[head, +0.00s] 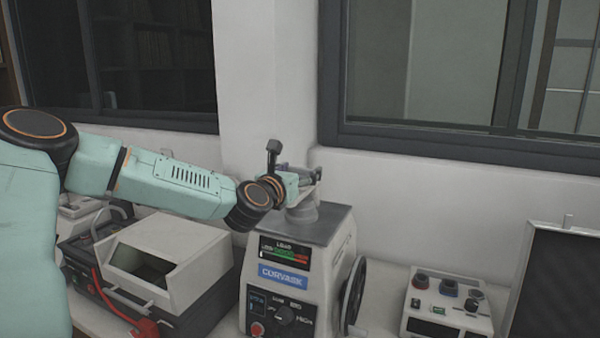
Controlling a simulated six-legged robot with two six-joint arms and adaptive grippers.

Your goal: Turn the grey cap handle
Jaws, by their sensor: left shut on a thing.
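The mounting press (283,277) stands on the bench below the window pillar, with a load display and a blue label on its front. A grey cap (302,213) sits on its dark top plate. My left gripper (307,177) comes in from the left above the cap. It is shut on the grey cap handle, which is mostly hidden by the gripper and wrist. My right gripper is out of view.
A beige open-fronted box (165,245) and a red lever (146,327) lie left of the press. A black handwheel (355,297) is on its right side. A small control box (447,302) and a dark panel (560,285) stand further right. Windows and wall are behind.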

